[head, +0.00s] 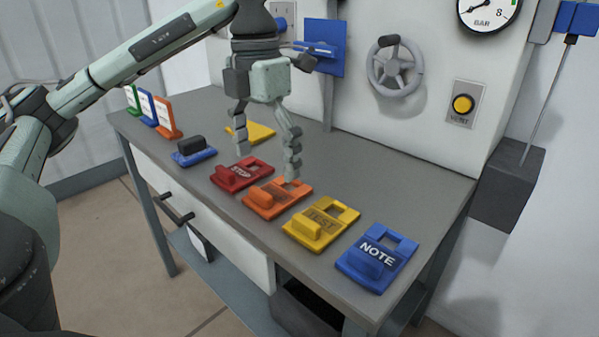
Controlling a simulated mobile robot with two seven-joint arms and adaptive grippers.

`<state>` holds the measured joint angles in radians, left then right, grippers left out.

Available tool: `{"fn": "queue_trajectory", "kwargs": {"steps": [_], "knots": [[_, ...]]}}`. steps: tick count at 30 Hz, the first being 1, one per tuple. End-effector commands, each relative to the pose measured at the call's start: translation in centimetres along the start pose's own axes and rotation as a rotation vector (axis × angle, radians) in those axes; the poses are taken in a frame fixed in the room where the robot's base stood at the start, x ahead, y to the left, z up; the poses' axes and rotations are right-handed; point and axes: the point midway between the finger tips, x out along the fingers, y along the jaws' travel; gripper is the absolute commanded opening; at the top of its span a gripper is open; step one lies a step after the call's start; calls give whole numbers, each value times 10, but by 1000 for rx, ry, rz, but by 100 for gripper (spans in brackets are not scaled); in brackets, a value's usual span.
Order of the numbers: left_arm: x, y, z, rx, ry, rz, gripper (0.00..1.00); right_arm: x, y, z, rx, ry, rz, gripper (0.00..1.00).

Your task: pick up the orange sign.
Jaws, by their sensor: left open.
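The orange sign (264,205) lies flat on the grey bench in a row of signs, between the red STOP sign and the yellow TEST sign. It has a raised block at its front edge, and its lettering is too dark to read. My left gripper (267,165) points down with its fingers spread, open and empty. One finger is above the back of the red STOP sign (233,178). The other overlaps the back edge of the orange sign in the picture; I cannot tell whether it touches. My right gripper is not in view.
A yellow TEST sign (318,226) and a blue NOTE sign (378,260) lie to the right. A blue piece with a black handle (193,151), a yellow piece (260,132) and upright cards (167,118) stand left and behind. A handwheel (395,65) is on the wall. The bench's back right (400,180) is clear.

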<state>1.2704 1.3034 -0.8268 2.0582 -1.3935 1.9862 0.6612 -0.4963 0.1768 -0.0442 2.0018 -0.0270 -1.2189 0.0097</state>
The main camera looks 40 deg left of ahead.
Motion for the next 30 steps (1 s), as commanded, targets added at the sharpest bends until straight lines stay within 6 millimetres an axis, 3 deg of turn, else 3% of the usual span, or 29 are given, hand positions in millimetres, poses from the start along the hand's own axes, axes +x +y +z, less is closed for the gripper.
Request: {"fn": "queue_trajectory", "kwargs": {"steps": [3, 13, 24, 30], "knots": [[-4, 11, -4, -28, 1, 36, 90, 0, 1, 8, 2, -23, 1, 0], [24, 12, -4, -26, 2, 34, 90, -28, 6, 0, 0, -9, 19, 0], [71, 14, -8, -24, 3, 33, 90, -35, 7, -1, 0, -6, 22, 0], [74, 14, -8, -23, 1, 32, 90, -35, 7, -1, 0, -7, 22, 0]]}}
